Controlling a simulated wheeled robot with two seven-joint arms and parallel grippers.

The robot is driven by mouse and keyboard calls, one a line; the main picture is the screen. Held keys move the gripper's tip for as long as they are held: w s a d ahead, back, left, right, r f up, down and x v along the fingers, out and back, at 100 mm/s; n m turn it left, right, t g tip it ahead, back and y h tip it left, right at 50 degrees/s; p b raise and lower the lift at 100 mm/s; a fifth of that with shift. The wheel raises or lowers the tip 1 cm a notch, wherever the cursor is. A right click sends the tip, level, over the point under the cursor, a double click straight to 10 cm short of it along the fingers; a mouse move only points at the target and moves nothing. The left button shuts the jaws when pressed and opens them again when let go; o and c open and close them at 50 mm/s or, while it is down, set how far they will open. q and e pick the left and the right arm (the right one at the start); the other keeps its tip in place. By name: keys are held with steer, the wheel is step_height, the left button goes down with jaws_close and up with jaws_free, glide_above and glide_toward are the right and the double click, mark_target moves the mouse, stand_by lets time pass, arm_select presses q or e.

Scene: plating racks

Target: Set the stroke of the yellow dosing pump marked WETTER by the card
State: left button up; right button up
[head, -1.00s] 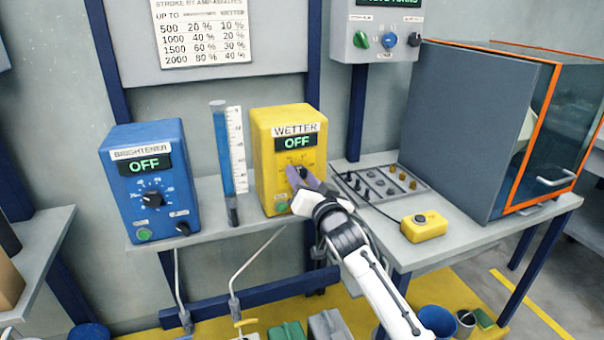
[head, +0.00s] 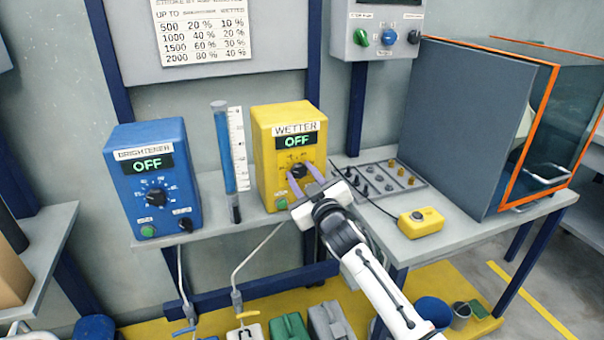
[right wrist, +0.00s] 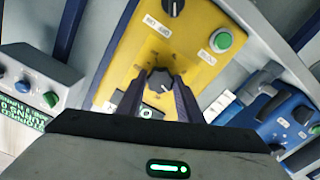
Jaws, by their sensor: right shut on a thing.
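The yellow pump marked WETTER (head: 264,165) stands on the shelf, its display reading OFF. Its black stroke knob (head: 298,171) is on the front below the display. My right gripper (head: 304,178) is at this front, one finger on each side of the knob. In the right wrist view the gripper (right wrist: 160,85) is shut on the knob (right wrist: 160,78); the scale around it is mostly hidden. The green button (right wrist: 221,40) and on/off switch (right wrist: 172,8) are clear of the fingers. The card (head: 203,40) lists WETTER 10, 20, 30 and 40 %. My left gripper is out of view.
The blue BRIGHTENER pump (head: 150,185), also OFF, stands left, with a blue measuring tube (head: 225,150) between the pumps. A tray of small parts (head: 375,182) and a yellow button box (head: 421,222) lie right. The control box (head: 384,20) above has its display cut off.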

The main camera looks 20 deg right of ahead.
steer(key=shift+n, duration=1)
steer(key=o, duration=1.1)
steer(key=shift+c, duration=0.2)
steer(key=s, duration=1)
steer(key=shift+s+d+p, duration=0.15)
steer(key=shift+d+p, duration=0.05)
steer(key=shift+p, duration=0.2)
